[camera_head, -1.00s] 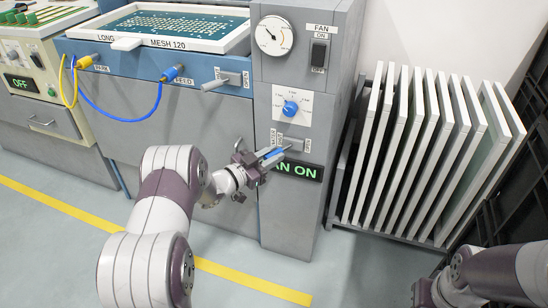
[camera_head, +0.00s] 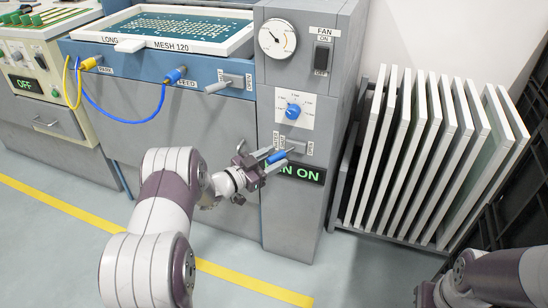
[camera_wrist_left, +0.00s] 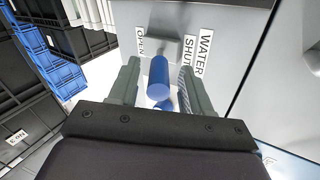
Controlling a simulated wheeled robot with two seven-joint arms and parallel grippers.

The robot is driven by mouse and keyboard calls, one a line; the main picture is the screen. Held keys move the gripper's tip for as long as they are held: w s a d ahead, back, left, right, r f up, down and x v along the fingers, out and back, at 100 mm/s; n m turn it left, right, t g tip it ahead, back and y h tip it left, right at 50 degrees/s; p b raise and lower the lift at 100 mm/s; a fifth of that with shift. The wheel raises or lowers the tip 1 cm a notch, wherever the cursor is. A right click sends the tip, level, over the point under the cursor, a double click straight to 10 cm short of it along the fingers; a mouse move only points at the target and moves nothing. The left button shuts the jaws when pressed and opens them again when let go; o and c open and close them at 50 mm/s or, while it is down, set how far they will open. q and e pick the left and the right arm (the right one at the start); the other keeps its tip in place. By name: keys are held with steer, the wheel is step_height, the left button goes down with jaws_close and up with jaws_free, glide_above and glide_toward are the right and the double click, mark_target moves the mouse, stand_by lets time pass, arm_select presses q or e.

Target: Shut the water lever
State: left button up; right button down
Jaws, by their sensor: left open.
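The water lever (camera_head: 278,157) has a blue handle and sits on a small grey plate on the grey cabinet front, above the FAN ON display. In the head view its handle points to the lower left, the side of the SHUT label. In the left wrist view the blue handle (camera_wrist_left: 158,76) stands between the OPEN label (camera_wrist_left: 141,42) and the SHUT label (camera_wrist_left: 189,52). My left gripper (camera_head: 275,160) is open, with one finger on each side of the handle and gaps showing in the left wrist view. My right gripper is not clearly visible; only part of that arm shows lower right.
A blue selector knob (camera_head: 292,111) is above the lever, and a feed lever (camera_head: 217,86) is to its left. The FAN ON display (camera_head: 300,173) is just below. A rack of white screens (camera_head: 432,160) stands to the right. The floor in front is clear.

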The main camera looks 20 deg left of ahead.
arm_select(q)
steer(key=p+v, duration=0.3)
steer(key=v, duration=0.9)
